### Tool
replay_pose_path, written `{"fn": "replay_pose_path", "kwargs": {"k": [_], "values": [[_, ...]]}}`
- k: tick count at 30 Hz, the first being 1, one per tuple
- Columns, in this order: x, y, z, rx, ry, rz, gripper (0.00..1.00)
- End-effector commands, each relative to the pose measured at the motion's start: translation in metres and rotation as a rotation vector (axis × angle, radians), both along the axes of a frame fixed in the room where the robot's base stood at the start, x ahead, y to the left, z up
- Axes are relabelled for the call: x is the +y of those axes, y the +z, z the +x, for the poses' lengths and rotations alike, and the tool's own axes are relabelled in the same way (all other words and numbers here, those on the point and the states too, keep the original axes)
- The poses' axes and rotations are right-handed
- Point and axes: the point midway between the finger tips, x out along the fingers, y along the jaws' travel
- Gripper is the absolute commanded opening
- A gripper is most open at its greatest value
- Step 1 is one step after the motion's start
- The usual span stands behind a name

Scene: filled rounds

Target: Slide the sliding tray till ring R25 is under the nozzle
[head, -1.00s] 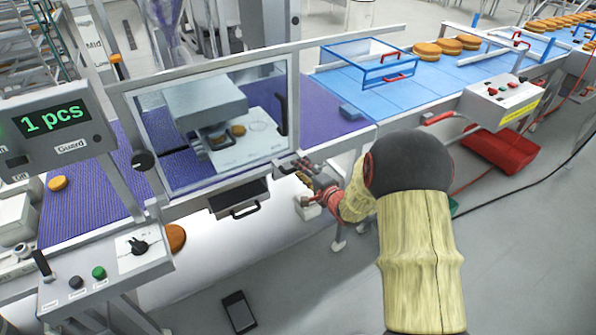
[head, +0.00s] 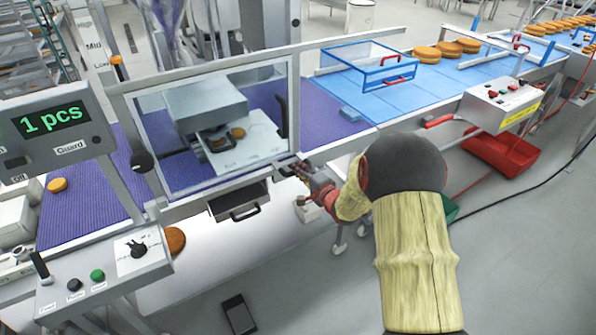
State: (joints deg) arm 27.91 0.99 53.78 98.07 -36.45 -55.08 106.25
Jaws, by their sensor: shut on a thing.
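The sliding tray (head: 262,142) is a pale flat plate seen through the clear guard window. A brown round (head: 237,132) lies on it beside the grey filling head (head: 208,104). The nozzle tip is hidden under this head. Ring labels, R25 among them, are too small to read, so I cannot tell which ring is under the nozzle. My gripper (head: 303,171) is at the right lower corner of the guard, shut on what appears to be the tray's handle. The handle is mostly hidden by the fingers.
The guard frame (head: 198,197) stands close left of my gripper. A dark drawer with a handle (head: 237,207) hangs below it. A blue conveyor (head: 400,92) with a blue-framed gate (head: 372,66) and a red-buttoned control box (head: 505,98) lie right.

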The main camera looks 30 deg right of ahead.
Motion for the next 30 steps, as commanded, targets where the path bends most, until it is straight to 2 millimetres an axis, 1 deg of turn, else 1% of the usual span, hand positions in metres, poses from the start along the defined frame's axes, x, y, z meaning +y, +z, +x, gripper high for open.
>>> {"fn": "replay_pose_path", "kwargs": {"k": [22, 25, 30], "values": [[0.002, -0.001, -0.001, 0.002, 0.001, 0.001, 0.00], [0.015, -0.001, 0.000, 0.002, 0.004, 0.002, 0.00], [0.053, 0.000, -0.001, 0.002, 0.008, 0.003, 0.00]]}}
